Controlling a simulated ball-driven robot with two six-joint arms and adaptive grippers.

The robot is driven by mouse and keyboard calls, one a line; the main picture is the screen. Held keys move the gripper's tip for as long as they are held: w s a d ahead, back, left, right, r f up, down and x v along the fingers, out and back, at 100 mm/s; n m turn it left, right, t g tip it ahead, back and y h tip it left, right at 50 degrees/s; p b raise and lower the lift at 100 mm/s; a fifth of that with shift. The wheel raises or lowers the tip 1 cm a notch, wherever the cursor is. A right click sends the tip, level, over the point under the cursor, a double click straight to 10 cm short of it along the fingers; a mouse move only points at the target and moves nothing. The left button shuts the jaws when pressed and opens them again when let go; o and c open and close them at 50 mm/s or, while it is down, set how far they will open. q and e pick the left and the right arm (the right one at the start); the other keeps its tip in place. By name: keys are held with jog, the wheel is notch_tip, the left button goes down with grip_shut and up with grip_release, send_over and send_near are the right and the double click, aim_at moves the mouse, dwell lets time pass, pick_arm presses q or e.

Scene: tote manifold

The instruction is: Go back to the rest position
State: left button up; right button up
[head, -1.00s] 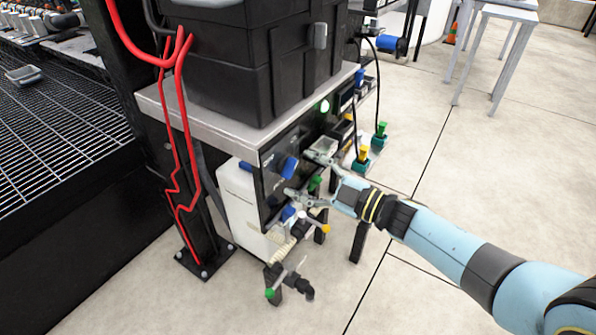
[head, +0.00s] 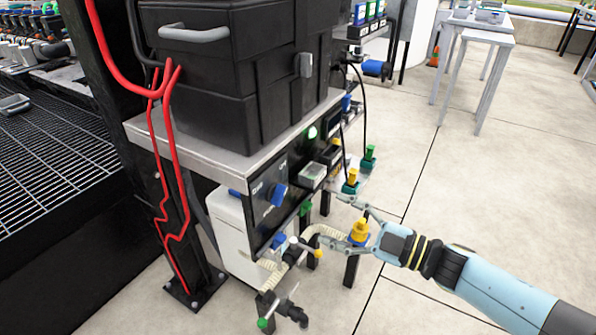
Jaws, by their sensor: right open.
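My right gripper (head: 330,219) is open, its two fingers spread and pointing left. It is low and to the right of the black control panel (head: 262,222), apart from the panel face. A yellow-capped fitting with a blue base (head: 360,231) shows between its fingers, partly covered by them; I see no grip on it, and cannot tell the depth between them. The panel carries a blue dial (head: 279,194) and a lit green lamp (head: 312,132). My left gripper is not in view.
A black tote (head: 215,85) stands on the grey bench top (head: 180,143). Hoses and a valve with a yellow-tipped handle (head: 318,254) lie below the panel, left of my gripper. Red cables run down a black post. Open floor (head: 480,200) lies to the right.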

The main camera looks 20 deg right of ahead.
jog(key=s+d+f+m+g+h, duration=0.2)
jog(key=s+f+m+h, duration=0.3)
jog(key=s+f, duration=0.55)
jog(key=s+d+f+m+g+h, duration=0.1)
jog(key=s+d+f+m+h, duration=0.4)
jog(key=s+f, duration=0.55)
jog(key=s+f+m+g+h, duration=0.1)
jog(key=s+f+m+g, duration=0.2)
jog(key=s, duration=0.9)
jog(key=s+f+m+g, duration=0.3)
jog(key=s+f+g, duration=0.4)
jog(key=s+f, duration=0.3)
jog(key=s, duration=0.3)
jog(key=shift+s+g+h, duration=0.15)
jog(key=shift+g+h, duration=0.25)
jog(key=shift+f, duration=0.1)
jog(key=shift+c, duration=0.2)
